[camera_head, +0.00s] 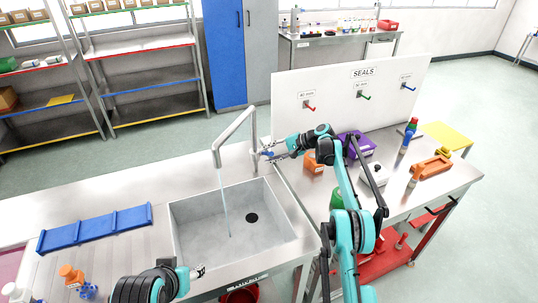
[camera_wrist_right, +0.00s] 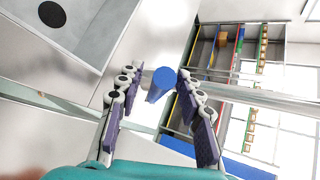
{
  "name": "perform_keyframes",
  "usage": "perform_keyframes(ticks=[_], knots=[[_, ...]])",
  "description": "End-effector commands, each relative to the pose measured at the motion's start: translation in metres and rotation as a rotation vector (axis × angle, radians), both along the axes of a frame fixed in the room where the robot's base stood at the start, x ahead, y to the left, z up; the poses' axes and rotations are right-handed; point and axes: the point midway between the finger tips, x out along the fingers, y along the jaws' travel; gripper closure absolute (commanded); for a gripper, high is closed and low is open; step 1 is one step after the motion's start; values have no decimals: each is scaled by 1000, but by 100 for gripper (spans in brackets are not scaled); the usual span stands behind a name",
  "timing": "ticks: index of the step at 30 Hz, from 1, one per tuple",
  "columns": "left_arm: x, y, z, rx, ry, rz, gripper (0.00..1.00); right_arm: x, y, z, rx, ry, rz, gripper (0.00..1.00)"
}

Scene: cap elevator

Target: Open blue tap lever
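The tap (camera_head: 238,130) is a grey bent spout standing behind the sink (camera_head: 190,235), and a thin stream of water falls from it into the basin. The blue tap lever (camera_head: 267,154) is at the tap's right side, partly covered by my right gripper (camera_head: 274,155). The fingers are spread, with visible gaps to the lever on both sides. My left gripper (camera_head: 198,271) is low at the front of the sink, away from the tap; its finger opening is unclear.
A white SEALS panel (camera_head: 350,92) stands along the back of the right bench. A purple bin (camera_head: 357,145), an orange bin (camera_head: 312,163) and a green item (camera_head: 337,195) are near my right arm. A blue tray (camera_head: 95,230) lies left of the sink.

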Motion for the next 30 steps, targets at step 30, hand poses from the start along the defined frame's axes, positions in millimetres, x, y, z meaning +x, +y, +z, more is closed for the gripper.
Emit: perform_keyframes(ticks=[30], knots=[[0,0,0,0,0,0,46,-31,-98,63,0,0,1,64]])
